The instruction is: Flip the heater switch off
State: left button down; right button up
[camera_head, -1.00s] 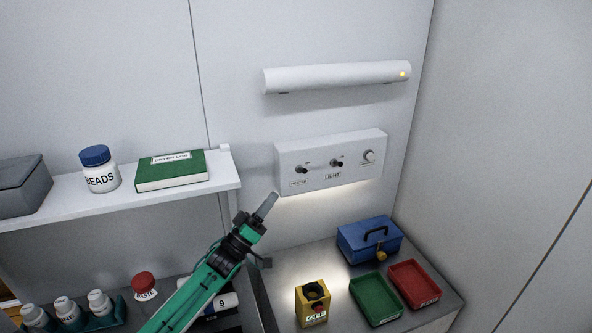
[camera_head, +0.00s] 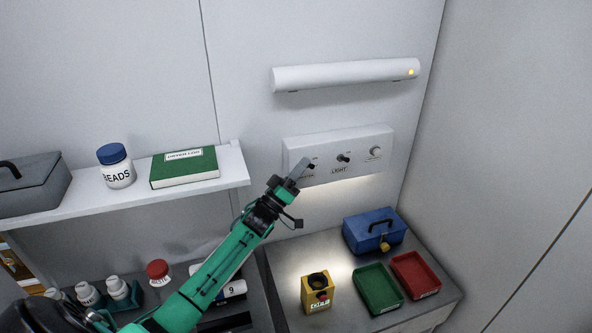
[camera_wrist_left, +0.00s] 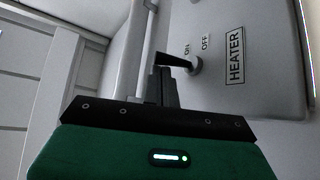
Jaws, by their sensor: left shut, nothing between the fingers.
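The white control panel (camera_head: 360,150) is on the back wall. The heater switch (camera_wrist_left: 180,62) shows in the left wrist view beside its HEATER label (camera_wrist_left: 235,55); its dark lever tilts toward the ON side. In the head view my gripper partly covers it. My left gripper (camera_head: 299,169) is shut and empty, with its fingertips at the heater switch. In the left wrist view the fingers (camera_wrist_left: 163,82) are right at the lever; I cannot tell whether they touch. My right gripper is not in view.
The light switch (camera_head: 343,158) and a round knob (camera_head: 376,152) are on the same panel. A white tube fixture (camera_head: 345,75) with a lit yellow dot is above. A shelf (camera_head: 225,172) with a green book (camera_head: 184,168) is left. A blue box (camera_head: 373,231) and trays stand below.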

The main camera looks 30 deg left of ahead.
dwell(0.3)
pick_arm(q)
jog(key=shift+f+m+h+b, duration=0.2)
jog(key=shift+m+h+b, duration=0.2)
jog(key=shift+m+b, duration=0.35)
jog(key=shift+h, duration=0.3)
